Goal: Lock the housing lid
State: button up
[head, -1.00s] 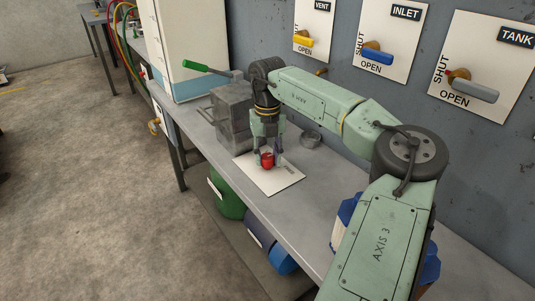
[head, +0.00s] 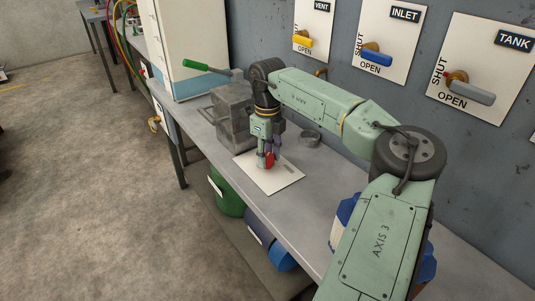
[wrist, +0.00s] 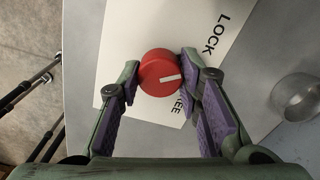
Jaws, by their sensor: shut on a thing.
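A round red knob (wrist: 160,72) with a white line sits on a white plate (wrist: 120,30) on the bench. The plate also shows in the head view (head: 275,182), with the knob (head: 269,159) partly hidden by my fingers. My gripper (wrist: 161,76) points down and is shut on the knob, one finger on each side. In the wrist view, the white line points right and slightly up, between the word LOCK at the upper right and partly covered letters ending in EE below. I cannot make out a separate lid.
A grey metal box (head: 228,120) stands close behind my gripper, near a green-handled lever (head: 205,67). A small grey ring or dish (wrist: 297,97) lies beside the plate. Wall panels carry VENT, INLET and TANK valve handles (head: 472,91). The bench's front edge is near the plate.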

aim_at(267, 156)
dwell(0.4)
jog(key=o, duration=1.1)
jog(key=shift+o, duration=0.2)
notch_tip(267, 156, up, 12)
